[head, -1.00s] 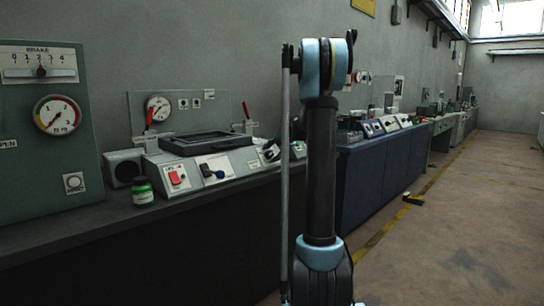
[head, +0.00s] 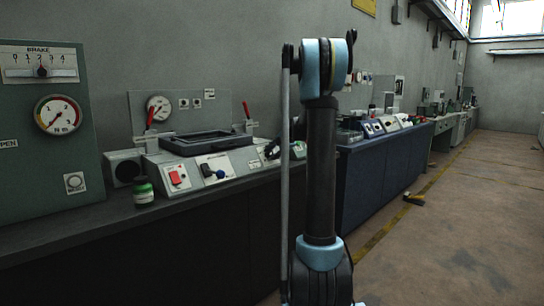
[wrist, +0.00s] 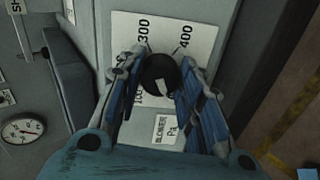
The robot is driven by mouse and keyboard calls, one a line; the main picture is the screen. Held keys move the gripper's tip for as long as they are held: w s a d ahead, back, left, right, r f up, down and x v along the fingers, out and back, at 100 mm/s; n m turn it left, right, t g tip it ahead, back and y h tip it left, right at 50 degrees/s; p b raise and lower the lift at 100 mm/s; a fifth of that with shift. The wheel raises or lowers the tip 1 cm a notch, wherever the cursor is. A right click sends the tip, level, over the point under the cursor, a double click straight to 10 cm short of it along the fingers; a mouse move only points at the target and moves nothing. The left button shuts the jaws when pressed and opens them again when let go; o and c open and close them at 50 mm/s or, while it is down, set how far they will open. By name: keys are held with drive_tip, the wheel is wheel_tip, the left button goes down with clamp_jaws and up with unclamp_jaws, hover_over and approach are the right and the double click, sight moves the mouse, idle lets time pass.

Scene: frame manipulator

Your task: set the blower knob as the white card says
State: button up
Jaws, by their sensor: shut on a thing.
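In the wrist view my gripper (wrist: 161,68) is shut on the round black blower knob (wrist: 157,72), with one finger on each side of it. A pale mark shows on the knob's face, but I cannot tell which number it points to. The white dial plate (wrist: 203,23) behind it reads 300 at upper left and 400 at upper right. A number at lower left is partly hidden by the finger. A small label reading BLOWER Pa (wrist: 168,130) sits below the knob. In the head view my arm hides most of the gripper. I cannot make out the white card's writing.
The grey console (head: 160,165) on the dark bench carries a red switch (head: 175,177) and a blue-black knob (head: 207,170). The brake panel (head: 85,170) is at far left. Open floor (head: 460,240) lies to the right.

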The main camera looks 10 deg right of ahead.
drive_tip(key=m, duration=1.1)
drive_tip(key=shift+d, duration=0.1)
drive_tip(key=m, duration=0.5)
drive_tip(key=shift+m+y, duration=0.3)
drive_tip(key=shift+m, duration=0.1)
drive_tip(key=m, duration=1.1)
drive_tip(key=shift+m+t, duration=0.3)
drive_tip(key=shift+m, duration=0.1)
drive_tip(key=m, duration=0.6)
drive_tip(key=shift+m, duration=0.3)
drive_tip(key=m, duration=1.2)
drive_tip(key=shift+h, duration=0.4)
